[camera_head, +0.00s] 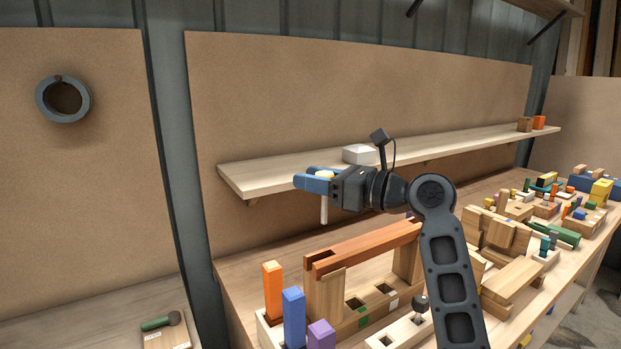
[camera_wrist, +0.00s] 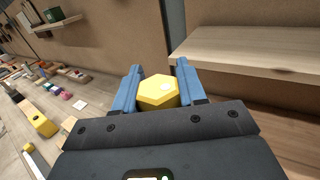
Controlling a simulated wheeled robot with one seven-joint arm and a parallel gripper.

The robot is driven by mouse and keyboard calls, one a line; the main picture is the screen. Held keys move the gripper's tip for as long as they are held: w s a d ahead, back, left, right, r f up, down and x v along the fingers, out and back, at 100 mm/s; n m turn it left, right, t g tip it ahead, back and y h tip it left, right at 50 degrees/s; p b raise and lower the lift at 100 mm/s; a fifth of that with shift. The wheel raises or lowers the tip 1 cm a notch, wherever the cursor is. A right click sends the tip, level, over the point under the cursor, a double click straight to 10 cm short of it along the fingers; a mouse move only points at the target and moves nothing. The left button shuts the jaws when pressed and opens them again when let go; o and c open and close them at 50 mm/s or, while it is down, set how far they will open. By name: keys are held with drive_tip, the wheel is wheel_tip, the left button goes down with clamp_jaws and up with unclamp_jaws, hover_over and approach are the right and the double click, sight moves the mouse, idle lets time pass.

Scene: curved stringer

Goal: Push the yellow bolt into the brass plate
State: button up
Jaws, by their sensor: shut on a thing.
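My gripper (camera_head: 305,180) has its blue fingers shut on the yellow bolt (camera_head: 325,174), in front of the wall shelf and above the workbench. In the head view only a little of the yellow head shows between the fingers, and a pale shank hangs straight down below them. In the wrist view the bolt's six-sided yellow head (camera_wrist: 158,92) sits between the two fingers (camera_wrist: 159,72), with a small white mark on top. The shank is hidden there. I cannot make out the brass plate for certain in either view.
A pale wooden shelf (camera_head: 260,176) runs along the wall behind my gripper, with a white block (camera_head: 360,154) on it. Below stand a reddish-brown slotted rail (camera_head: 365,246) and upright orange (camera_head: 272,288), blue (camera_head: 293,316) and purple (camera_head: 321,335) pegs. The bench at right is crowded.

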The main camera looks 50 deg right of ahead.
drive_tip(key=b, duration=0.2)
hover_over(316, 253)
drive_tip(key=shift+w+f, duration=0.15)
drive_tip(key=shift+f, duration=2.75)
drive_tip(key=shift+p, duration=1)
drive_tip(key=shift+f+b, duration=1.2)
drive_tip(key=shift+f, duration=2.55)
drive_tip(key=o, duration=1.3)
drive_tip(key=shift+c, duration=0.2)
drive_tip(key=shift+f, duration=0.1)
